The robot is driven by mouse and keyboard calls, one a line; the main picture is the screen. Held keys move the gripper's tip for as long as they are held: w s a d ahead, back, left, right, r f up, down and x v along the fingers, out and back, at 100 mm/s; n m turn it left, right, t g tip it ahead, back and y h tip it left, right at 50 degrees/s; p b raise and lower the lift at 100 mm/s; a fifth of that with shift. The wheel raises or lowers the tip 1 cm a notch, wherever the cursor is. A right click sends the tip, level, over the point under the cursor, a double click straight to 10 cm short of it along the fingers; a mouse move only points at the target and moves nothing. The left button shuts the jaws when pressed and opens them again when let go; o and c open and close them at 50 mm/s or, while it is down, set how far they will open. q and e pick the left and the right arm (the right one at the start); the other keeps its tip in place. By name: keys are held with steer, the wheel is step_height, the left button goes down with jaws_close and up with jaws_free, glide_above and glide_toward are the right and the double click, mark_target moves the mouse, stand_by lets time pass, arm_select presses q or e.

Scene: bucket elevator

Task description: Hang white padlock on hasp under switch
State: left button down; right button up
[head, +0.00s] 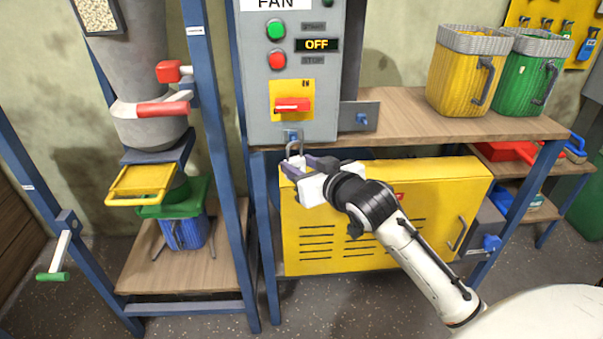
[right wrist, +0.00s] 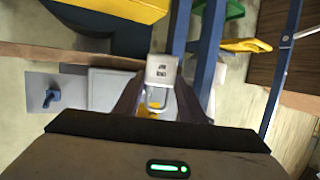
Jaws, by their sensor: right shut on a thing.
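My right gripper (head: 298,166) is shut on the white padlock (right wrist: 161,70), just below the grey switch box (head: 262,105). In the right wrist view the padlock sits between the fingertips with its U-shaped shackle clear of the body. In the head view the shackle (head: 294,148) points up at the small hasp (head: 291,135) under the red switch handle (head: 292,104). The gripper hides most of the padlock body there. I cannot tell whether the shackle passes through the hasp or is only beside it. My left gripper is not in view.
A wooden shelf (head: 430,117) with yellow (head: 462,75) and green (head: 525,80) baskets extends right. A yellow louvred cabinet (head: 400,215) stands below. A blue post (head: 215,130) and the hopper (head: 145,120) are close on the left.

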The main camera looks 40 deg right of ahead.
mark_target(299, 158)
steer(key=shift+w+d, duration=0.4)
steer(key=shift+w, duration=0.15)
steer(key=shift+r, duration=0.1)
steer(key=shift+p, duration=0.4)
steer(key=shift+w+d+r, duration=0.1)
steer(key=shift+w, duration=0.1)
steer(key=shift+w+d+p, duration=0.25)
steer(key=shift+w+d, duration=0.2)
steer(key=shift+w, duration=0.25)
steer(key=shift+w+d+p, duration=0.25)
steer(key=shift+w+d, duration=0.15)
steer(key=shift+w, duration=0.3)
steer(key=shift+f, duration=0.9)
